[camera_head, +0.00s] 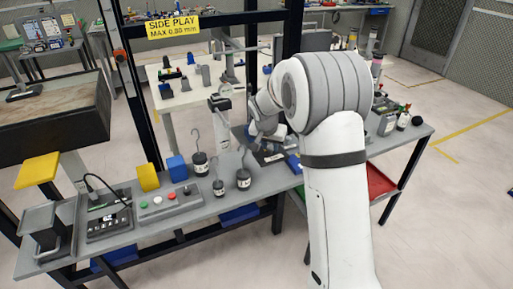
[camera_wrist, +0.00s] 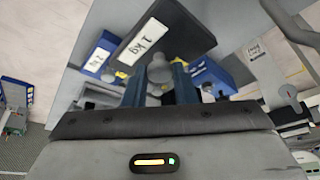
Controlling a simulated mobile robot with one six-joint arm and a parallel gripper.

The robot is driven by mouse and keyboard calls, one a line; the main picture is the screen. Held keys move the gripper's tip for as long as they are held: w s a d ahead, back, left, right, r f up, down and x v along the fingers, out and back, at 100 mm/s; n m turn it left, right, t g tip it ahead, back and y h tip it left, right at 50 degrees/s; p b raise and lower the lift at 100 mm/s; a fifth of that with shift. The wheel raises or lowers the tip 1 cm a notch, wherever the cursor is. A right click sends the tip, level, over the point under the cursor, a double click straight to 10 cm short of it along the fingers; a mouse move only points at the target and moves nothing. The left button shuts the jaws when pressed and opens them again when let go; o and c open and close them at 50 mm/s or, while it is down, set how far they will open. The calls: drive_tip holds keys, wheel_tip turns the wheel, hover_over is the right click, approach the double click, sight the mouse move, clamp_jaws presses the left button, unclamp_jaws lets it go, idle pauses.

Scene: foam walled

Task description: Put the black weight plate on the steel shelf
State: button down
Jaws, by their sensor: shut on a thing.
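The black weight plate (camera_wrist: 178,30), with a white "1 kg" label, is held at my gripper (camera_wrist: 159,76) in the wrist view. My two blue-grey fingers are shut on its grey knob. In the head view my gripper (camera_head: 267,132) is over the right part of the grey bench, partly hidden by my arm. A dark piece with a pale label (camera_head: 272,156) shows just below it, probably the plate. I cannot tell whether it touches the bench. The long grey bench top (camera_head: 215,207) looks like metal; I cannot tell if it is the steel shelf.
Black hooked weights (camera_head: 200,163), a blue block (camera_head: 176,168), a yellow block (camera_head: 148,177) and a button box (camera_head: 165,202) stand on the bench left of my gripper. A black frame post (camera_head: 135,85) rises behind. Bottles (camera_head: 404,117) crowd the right end. A red bin (camera_head: 380,183) is below.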

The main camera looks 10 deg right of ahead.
drive_tip(key=shift+f, duration=3.95)
drive_tip(key=shift+f, duration=0.15)
drive_tip(key=c, duration=1.2)
unclamp_jaws()
drive_tip(key=v, duration=1.2)
drive_tip(key=s+d+r+n, duration=0.1)
drive_tip(key=s+r, duration=0.1)
drive_tip(key=s, duration=0.9)
drive_tip(key=s+d+r+n+g+y, duration=0.1)
drive_tip(key=s+r+n, duration=0.1)
drive_tip(key=s, duration=0.9)
drive_tip(key=s+d+r+n+y, duration=0.1)
drive_tip(key=s+r+n, duration=0.1)
drive_tip(key=s, duration=0.9)
drive_tip(key=shift+d+r, duration=0.15)
drive_tip(key=shift+r, duration=0.05)
